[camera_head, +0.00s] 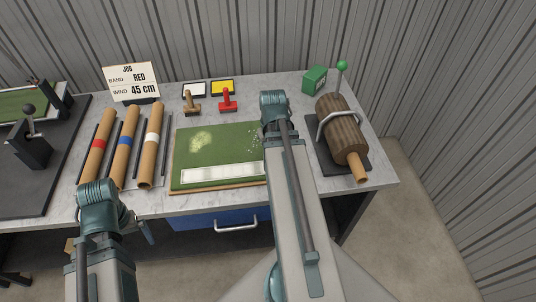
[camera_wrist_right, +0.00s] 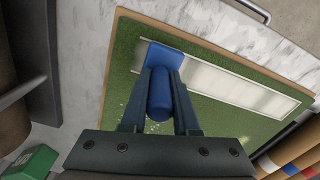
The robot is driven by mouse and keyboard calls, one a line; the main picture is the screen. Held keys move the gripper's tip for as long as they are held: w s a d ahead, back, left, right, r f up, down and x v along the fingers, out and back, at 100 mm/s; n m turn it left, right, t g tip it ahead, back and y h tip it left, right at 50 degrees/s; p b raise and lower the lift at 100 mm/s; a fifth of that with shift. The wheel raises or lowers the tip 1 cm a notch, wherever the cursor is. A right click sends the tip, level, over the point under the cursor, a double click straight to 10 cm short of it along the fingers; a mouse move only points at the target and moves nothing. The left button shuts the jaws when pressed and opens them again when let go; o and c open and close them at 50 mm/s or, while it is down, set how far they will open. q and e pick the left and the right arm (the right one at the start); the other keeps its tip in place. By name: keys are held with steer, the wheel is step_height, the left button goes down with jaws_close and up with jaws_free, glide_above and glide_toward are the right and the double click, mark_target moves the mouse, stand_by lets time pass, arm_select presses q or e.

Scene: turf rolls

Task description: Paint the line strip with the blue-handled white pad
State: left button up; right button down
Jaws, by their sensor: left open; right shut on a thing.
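The line strip (camera_head: 222,173) is a long pale band along the front of the green turf (camera_head: 225,140); it also shows in the right wrist view (camera_wrist_right: 240,88). My right gripper (camera_wrist_right: 160,92) is shut on the blue handle (camera_wrist_right: 160,105) of the pad (camera_wrist_right: 165,56). The pad is over the strip's right end as the head view has it. Its white face is hidden, and I cannot tell whether it touches. In the head view my right arm hides this gripper and the pad. My left gripper (camera_head: 148,232) is open and empty, in front of the bench edge.
A white tray (camera_head: 194,91) and a yellow tray (camera_head: 222,88) stand behind a brown stamp (camera_head: 191,103) and a red stamp (camera_head: 228,101). Banded tubes (camera_head: 125,147) lie left of the turf. A ribbed roller (camera_head: 341,130) and green box (camera_head: 314,79) stand right.

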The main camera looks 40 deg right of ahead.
steer(key=shift+s+d, duration=0.1)
steer(key=shift+d, duration=0.05)
steer(key=shift+s+d, duration=0.45)
steer(key=shift+d, duration=0.25)
steer(key=shift+s+d, duration=0.45)
steer(key=shift+d, duration=0.25)
steer(key=shift+r, duration=0.2)
step_height(320, 180, up, 6)
steer(key=p, duration=0.6)
steer(key=shift+f, duration=0.15)
step_height(320, 180, up, 3)
steer(key=p, duration=0.3)
steer(key=shift+f, duration=0.1)
